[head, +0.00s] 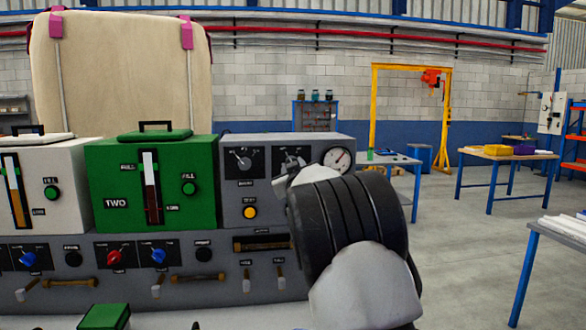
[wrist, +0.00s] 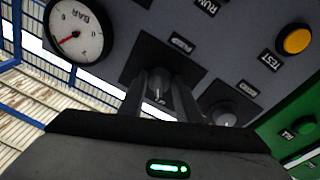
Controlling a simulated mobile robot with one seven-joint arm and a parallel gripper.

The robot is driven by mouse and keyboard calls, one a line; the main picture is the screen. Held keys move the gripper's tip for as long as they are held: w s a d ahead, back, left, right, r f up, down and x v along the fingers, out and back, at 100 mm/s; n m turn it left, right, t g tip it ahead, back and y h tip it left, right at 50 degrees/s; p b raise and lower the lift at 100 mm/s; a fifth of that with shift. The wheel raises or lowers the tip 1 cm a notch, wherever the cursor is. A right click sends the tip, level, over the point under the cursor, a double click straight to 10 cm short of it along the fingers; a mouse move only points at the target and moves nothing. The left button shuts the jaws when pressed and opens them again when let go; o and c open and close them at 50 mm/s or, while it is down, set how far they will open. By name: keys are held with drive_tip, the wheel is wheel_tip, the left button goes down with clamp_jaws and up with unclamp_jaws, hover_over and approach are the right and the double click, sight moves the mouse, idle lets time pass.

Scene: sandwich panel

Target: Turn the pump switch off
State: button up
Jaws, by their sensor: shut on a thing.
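The pump switch (wrist: 158,88) is a dark rotary knob on a black plate beside the pressure gauge. In the wrist view my gripper (wrist: 161,100) has its two fingers on either side of this knob, shut on it. In the head view the switch's black plate (head: 291,153) shows at the right of the grey upper panel. My gripper (head: 289,180) reaches it there, and my dark wrist covers the lower part. The fingers hide much of the knob, so I cannot tell which way it points.
A similar knob (head: 243,160) sits left of the switch. The white pressure gauge (head: 337,158) is close on the right. A yellow test button (head: 249,212) is below. A green unit (head: 112,185) stands to the left.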

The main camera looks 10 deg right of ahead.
drive_tip(key=o, duration=1.1)
drive_tip(key=shift+c, duration=0.2)
drive_tip(key=s+f+b, duration=0.1)
drive_tip(key=s, duration=1.6)
drive_tip(key=shift+s+a+f, duration=0.15)
drive_tip(key=shift+a+f, duration=0.15)
drive_tip(key=shift+a, duration=0.15)
